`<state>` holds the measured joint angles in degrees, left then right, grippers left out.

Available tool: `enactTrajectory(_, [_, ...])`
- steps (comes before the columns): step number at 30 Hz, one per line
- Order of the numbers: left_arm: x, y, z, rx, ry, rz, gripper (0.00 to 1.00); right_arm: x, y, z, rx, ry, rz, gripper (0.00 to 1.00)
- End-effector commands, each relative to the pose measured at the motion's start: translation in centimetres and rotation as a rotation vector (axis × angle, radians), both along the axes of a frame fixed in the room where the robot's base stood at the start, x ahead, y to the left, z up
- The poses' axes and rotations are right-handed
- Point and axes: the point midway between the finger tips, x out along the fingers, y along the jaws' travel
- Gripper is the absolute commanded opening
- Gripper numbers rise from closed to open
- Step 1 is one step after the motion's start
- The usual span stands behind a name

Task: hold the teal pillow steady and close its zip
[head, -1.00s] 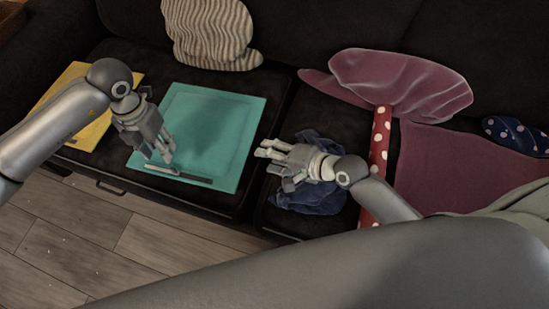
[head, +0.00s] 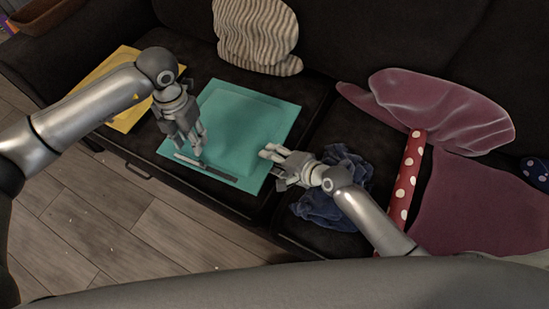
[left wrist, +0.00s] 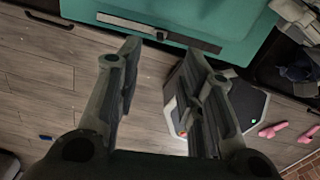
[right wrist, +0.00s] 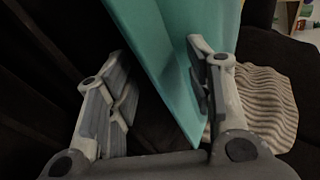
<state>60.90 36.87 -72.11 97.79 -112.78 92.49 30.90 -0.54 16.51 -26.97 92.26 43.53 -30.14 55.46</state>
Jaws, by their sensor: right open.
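The teal pillow (head: 245,118) lies flat on the dark sofa seat. Its zip strip (head: 205,168) runs along the front edge. In the left wrist view the strip (left wrist: 190,37) is pale at its left and dark farther right, with a small dark piece near the middle. My left gripper (head: 197,147) is open with its fingertips above the zip's left part; nothing shows between its fingers (left wrist: 163,52). My right gripper (head: 267,153) is open at the pillow's right edge. In the right wrist view the pillow (right wrist: 150,50) shows between and behind its fingers (right wrist: 153,52); I cannot tell whether they touch it.
A yellow item (head: 125,118) lies left of the pillow and a striped cushion (head: 257,35) stands behind it. A crumpled blue cloth (head: 335,208), a red dotted roll (head: 406,180) and maroon fabric (head: 470,205) lie to the right. Wooden floor (head: 100,215) is open in front.

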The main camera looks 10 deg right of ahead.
Motion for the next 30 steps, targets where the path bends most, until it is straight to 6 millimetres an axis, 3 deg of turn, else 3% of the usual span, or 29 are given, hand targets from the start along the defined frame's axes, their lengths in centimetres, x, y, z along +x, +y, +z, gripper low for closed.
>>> enactTrajectory(7, [0.0,0.0,0.0,0.000,0.000,0.000,0.36,0.0,0.1,0.0,0.000,0.000,0.000,0.48])
enactTrajectory(19, [0.0,0.0,0.0,0.000,0.000,0.000,0.36,0.0,0.0,0.0,0.000,0.000,0.000,0.00])
enactTrajectory(30, [-0.2,0.2,1.1,-0.003,0.003,-0.075,0.38,0.0,0.0,-0.1,0.000,0.002,0.000,0.00])
